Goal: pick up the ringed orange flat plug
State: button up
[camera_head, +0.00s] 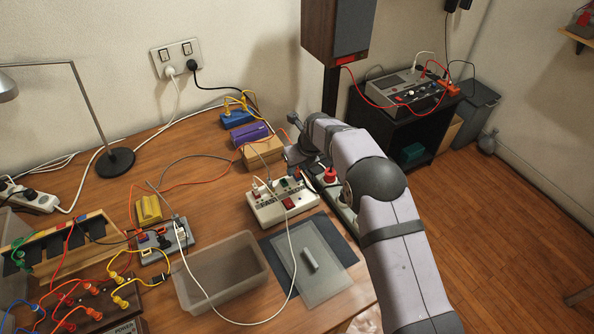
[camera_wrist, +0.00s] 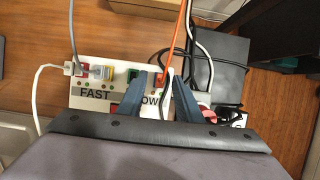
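In the wrist view, an orange cord (camera_wrist: 178,45) runs down to a spot between my fingers; the plug at its end is too small and partly hidden to make out its ring or shape. I see no clear contact between the fingers and a plug. In the head view, the power strip (camera_head: 262,214) stands on the desk, and my arm hides part of the area behind it.
Beside the orange cord, grey and white cords (camera_wrist: 207,50) cross close to the right finger. A red plug (camera_head: 329,175) stands in another strip by my arm. A clear bin (camera_head: 222,275) and a dark mat (camera_head: 340,242) lie in front. Several coloured cables cover the desk's left side.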

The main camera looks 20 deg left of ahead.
jog(key=shift+f, duration=0.2)
jog(key=shift+c, duration=0.6)
grip_shut()
jog(key=shift+r, duration=0.1)
